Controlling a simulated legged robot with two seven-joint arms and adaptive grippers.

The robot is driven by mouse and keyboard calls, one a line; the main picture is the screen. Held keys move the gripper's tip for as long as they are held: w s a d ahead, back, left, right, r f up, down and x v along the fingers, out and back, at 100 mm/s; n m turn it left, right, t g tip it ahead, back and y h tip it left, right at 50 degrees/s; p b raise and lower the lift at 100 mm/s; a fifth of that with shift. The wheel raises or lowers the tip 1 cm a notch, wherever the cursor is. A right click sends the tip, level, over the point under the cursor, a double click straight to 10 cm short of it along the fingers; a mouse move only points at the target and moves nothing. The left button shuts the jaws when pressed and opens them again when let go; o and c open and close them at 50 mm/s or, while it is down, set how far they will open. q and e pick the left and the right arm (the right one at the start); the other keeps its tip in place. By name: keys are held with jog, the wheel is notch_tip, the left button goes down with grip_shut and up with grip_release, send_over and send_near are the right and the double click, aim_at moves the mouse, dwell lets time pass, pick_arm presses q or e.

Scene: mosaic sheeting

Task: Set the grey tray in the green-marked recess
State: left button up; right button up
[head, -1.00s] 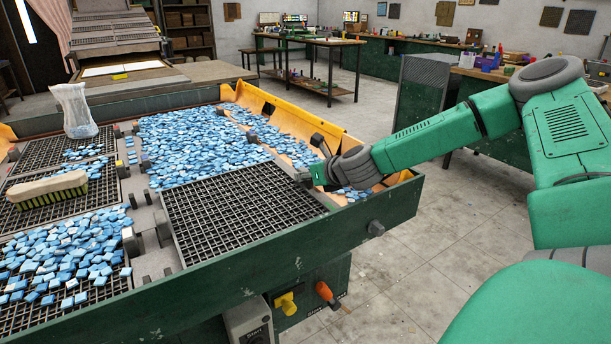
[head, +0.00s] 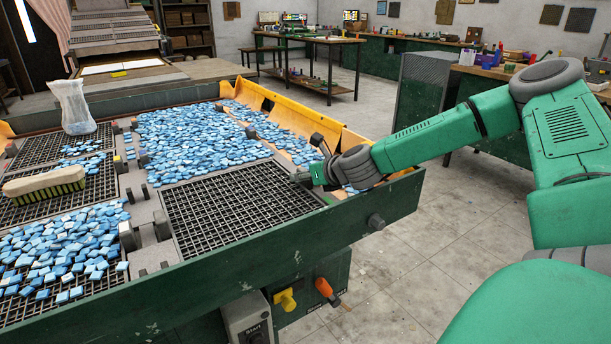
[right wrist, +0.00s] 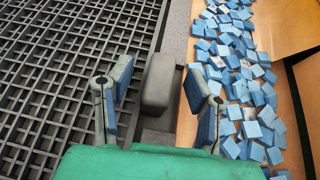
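A dark grey grid tray (head: 235,207) lies bare, without tiles, in the front right bay of the green-sided table. It fills the left of the right wrist view (right wrist: 60,70). A small green mark (head: 329,198) shows by its right corner; no other green marking of a recess can be made out. My right gripper (head: 302,178) is low over the tray's right edge. In the right wrist view its fingers (right wrist: 158,100) are apart, with a dark grey block (right wrist: 158,80) between them and gaps on both sides. My left gripper is out of view.
Blue tiles (head: 195,140) cover the bay behind, and more lie in the orange trough (head: 350,140) along the right. Blue tiles, a brush (head: 45,182) and a clear bag (head: 73,105) stand on the left grids. Grey clamp blocks (head: 128,236) line the divider.

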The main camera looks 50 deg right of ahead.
notch_tip(320, 180, up, 10)
jog(key=shift+f, duration=0.1)
dwell(0.7)
dwell(0.5)
